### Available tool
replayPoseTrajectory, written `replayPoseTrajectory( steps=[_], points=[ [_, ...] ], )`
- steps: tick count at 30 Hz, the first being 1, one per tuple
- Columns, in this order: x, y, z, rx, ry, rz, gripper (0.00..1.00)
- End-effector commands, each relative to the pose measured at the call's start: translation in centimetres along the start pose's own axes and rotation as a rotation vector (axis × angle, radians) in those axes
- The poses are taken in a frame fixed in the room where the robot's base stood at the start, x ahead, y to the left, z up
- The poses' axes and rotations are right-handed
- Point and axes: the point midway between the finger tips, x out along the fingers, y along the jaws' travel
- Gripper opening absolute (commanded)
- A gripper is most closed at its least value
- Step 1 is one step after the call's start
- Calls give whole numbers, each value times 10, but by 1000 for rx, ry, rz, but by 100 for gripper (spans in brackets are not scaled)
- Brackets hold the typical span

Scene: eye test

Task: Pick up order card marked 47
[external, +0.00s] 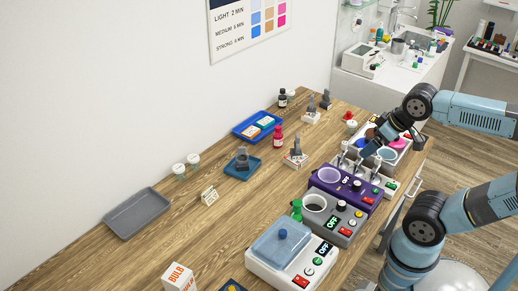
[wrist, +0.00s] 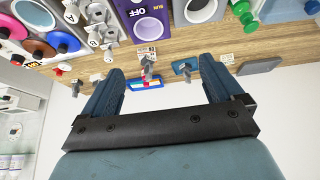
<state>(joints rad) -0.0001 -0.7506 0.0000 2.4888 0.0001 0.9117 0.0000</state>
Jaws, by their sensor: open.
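A small cream card (external: 209,195) with dark marks stands on the wooden table, left of the middle in the external view; I cannot read its number. A small pale piece, perhaps this card, shows in the wrist view (wrist: 227,59). Two more cards, one orange (external: 251,132) and one whitish (external: 266,121), lie in a blue tray (external: 238,131) near the wall; their marks are too small to read. My gripper (external: 367,152) hangs over the devices at the table's right side, far from the cards. In the wrist view its fingers (wrist: 160,78) are spread and empty.
Stamps, including one (external: 296,152) near mid-table, a red bottle (external: 278,137) and a small blue tray (external: 230,170) stand between. Purple (external: 348,198) and grey devices line the front edge. A grey tray (external: 137,212) lies left; bare wood surrounds the cream card.

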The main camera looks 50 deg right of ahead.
Motion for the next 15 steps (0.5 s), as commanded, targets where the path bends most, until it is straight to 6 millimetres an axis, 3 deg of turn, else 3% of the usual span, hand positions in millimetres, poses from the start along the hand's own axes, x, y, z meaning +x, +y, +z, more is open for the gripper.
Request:
replayPoseTrajectory(
  steps=[7,15],
  points=[
    [-44,0,-24,0,4,0,94],
    [-25,9,-54,-158,17,-36,94]
  ],
)
